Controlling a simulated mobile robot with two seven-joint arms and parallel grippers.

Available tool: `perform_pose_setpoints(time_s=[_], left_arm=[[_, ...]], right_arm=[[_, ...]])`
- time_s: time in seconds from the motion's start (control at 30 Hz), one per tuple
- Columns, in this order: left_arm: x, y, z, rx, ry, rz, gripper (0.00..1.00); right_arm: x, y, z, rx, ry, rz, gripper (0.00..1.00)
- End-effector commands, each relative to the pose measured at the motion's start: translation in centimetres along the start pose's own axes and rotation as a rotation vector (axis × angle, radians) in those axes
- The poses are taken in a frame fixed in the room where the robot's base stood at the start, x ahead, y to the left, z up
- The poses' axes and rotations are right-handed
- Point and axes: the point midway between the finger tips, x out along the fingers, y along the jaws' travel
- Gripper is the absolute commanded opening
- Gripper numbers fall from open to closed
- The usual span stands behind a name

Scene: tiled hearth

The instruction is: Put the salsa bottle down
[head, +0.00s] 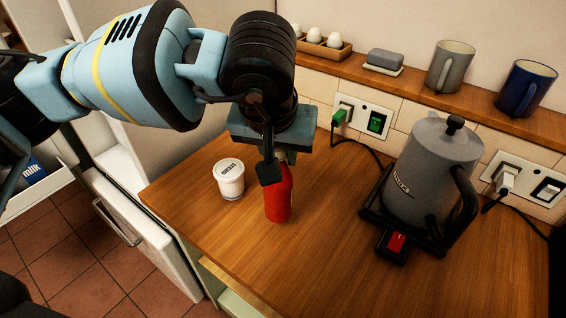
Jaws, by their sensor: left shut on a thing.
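The salsa bottle (278,203) is red and stands upright at the wooden counter (320,268), near its left part. I cannot tell whether its base touches the wood. My left gripper (276,168) comes down from above and is shut on the bottle's upper part. The gripper's fingers and body hide the bottle's top. My right gripper is not in the head view.
A white lidded tub (230,182) stands just left of the bottle. A grey kettle (430,175) on its black base is to the right. A shelf (420,92) with mugs and an egg tray runs along the back. The front middle counter is clear.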

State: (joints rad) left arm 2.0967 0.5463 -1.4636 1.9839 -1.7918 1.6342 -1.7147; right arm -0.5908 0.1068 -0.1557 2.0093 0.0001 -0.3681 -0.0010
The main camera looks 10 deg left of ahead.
Motion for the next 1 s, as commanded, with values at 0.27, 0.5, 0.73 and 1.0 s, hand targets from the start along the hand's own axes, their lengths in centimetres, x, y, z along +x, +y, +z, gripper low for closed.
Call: perform_pose_setpoints(time_s=[0.27,0.5,0.73,1.0], left_arm=[[1.1,0.6,-0.1,0.001,0.0,-0.002,0.0],[3.4,0.6,0.8,-0.001,0.003,0.0,0.0],[3.5,0.6,0.8,-0.001,0.002,0.0,0.0],[3.9,0.6,1.0,-0.001,0.001,-0.001,0.43]], right_arm=[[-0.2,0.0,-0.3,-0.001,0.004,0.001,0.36],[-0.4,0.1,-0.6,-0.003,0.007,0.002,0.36],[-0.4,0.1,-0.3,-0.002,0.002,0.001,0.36],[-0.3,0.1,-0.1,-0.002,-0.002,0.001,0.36]])
